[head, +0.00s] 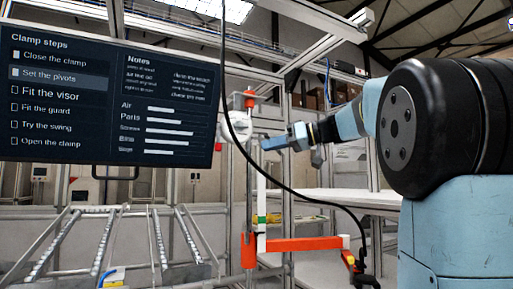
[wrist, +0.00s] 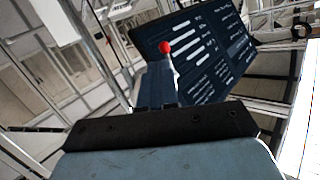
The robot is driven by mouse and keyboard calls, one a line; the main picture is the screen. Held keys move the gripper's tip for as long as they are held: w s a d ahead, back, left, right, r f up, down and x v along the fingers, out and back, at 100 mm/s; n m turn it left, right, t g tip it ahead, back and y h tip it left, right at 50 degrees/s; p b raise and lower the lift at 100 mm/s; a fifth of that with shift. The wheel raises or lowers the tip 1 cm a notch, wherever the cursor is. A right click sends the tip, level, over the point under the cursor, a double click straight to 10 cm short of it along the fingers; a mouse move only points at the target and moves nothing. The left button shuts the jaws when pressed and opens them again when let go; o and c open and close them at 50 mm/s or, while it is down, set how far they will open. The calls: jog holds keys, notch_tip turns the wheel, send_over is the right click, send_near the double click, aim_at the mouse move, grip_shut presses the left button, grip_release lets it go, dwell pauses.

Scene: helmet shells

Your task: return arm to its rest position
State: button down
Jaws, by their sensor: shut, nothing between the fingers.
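My arm reaches in from the right of the head view. My gripper (head: 270,143) is shut and empty, pointing left in mid-air at about the height of the screen's lower part. In the picture it lies just right of a white rounded part on a post (head: 232,126); I cannot tell the gap in depth. In the wrist view the shut blue fingers (wrist: 155,75) point away from the camera. A red ball on a pale stem (wrist: 165,47) shows at their tip, seemingly beyond them.
A dark screen (head: 110,95) listing clamp steps hangs at the left, with "Set the pivots" highlighted. A black cable (head: 265,182) hangs in front of the frame posts. A roller rack (head: 100,243) is at lower left.

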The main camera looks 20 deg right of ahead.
jog(key=shift+s+d, duration=0.4)
jog(key=shift+d, duration=0.05)
jog(key=s+a+f+m+g+h, duration=0.1)
jog(key=s+a+f+m+h, duration=0.3)
jog(key=f, duration=0.6)
jog(key=s+a+f+m+g+h, duration=0.2)
jog(key=s+f, duration=0.5)
jog(key=f, duration=0.2)
jog(key=s+d+f+m+h, duration=0.1)
jog(key=s+f+h, duration=0.2)
jog(key=s+f, duration=0.3)
jog(key=s+d+f+m+h, duration=0.1)
jog(key=s+f+h, duration=0.3)
jog(key=f, duration=0.9)
jog(key=s+m, duration=0.1)
jog(key=s, duration=0.2)
jog(key=shift+s+d+f, duration=0.15)
jog(key=shift+s+f, duration=0.05)
jog(key=shift+f, duration=0.1)
